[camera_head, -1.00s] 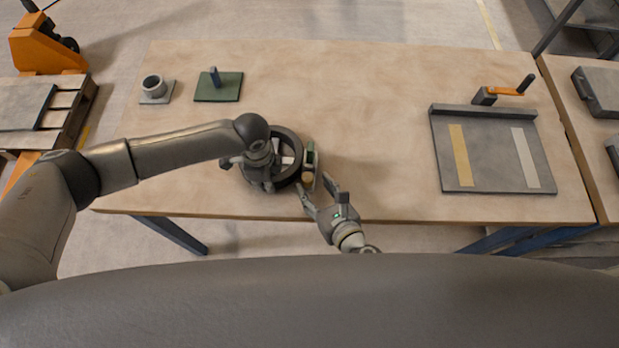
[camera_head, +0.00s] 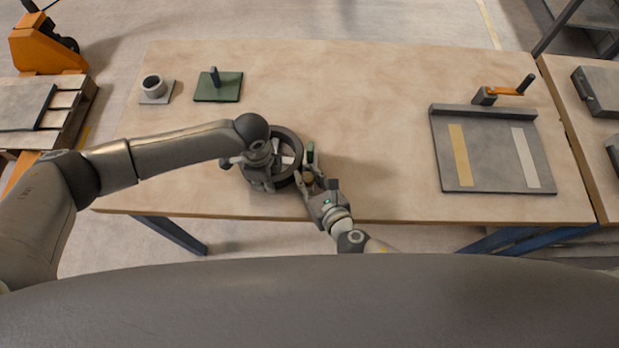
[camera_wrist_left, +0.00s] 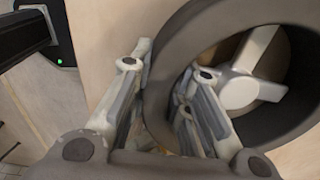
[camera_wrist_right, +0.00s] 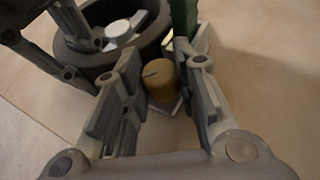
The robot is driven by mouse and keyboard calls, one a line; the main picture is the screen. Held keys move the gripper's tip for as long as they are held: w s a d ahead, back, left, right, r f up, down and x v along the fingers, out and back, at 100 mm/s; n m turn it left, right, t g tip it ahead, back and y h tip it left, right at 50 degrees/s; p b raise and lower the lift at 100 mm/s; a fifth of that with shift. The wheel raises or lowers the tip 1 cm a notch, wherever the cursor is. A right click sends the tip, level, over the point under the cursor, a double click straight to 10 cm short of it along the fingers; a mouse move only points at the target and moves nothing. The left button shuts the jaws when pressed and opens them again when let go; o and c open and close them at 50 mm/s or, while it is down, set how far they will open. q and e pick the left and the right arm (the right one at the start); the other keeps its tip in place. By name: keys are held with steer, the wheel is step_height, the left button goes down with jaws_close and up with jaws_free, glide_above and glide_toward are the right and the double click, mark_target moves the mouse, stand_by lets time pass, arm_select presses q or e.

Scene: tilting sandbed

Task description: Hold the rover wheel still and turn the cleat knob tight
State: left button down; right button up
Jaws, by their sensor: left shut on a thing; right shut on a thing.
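The dark rover wheel (camera_head: 293,139) with pale spokes lies on the table left of centre; it fills the right of the left wrist view (camera_wrist_left: 172,50). My left gripper (camera_head: 263,180) is shut on the wheel's rim, one finger outside and one inside it. A green cleat piece (camera_head: 311,151) stands at the wheel's right side. The tan cleat knob (camera_head: 308,180) is just in front of the green piece. In the right wrist view, the knob (camera_wrist_right: 160,80) is between the fingers of my right gripper (camera_wrist_right: 160,92), which is shut on it. The knob's contact sides are partly hidden.
A grey cup on a plate (camera_head: 154,88) and a green plate with a blue post (camera_head: 227,91) stand at the back left. A grey tray with two strips (camera_head: 494,150) and an orange crank (camera_head: 505,91) lie at the right. The table's middle is clear.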

steer(key=shift+m+h, duration=0.3)
steer(key=shift+c, duration=0.5)
steer(key=m+h, duration=0.2)
steer(key=m+t+h, duration=0.1)
steer(key=shift+a+h, duration=0.25)
steer(key=shift+h, duration=0.15)
steer(key=m+h, duration=0.5)
steer(key=shift+a+g+h, duration=0.1)
steer(key=shift+g+h, duration=0.2)
steer(key=shift+m, duration=0.3)
steer(key=o, duration=1)
steer(key=shift+o, duration=0.2)
steer(key=shift+a, duration=0.1)
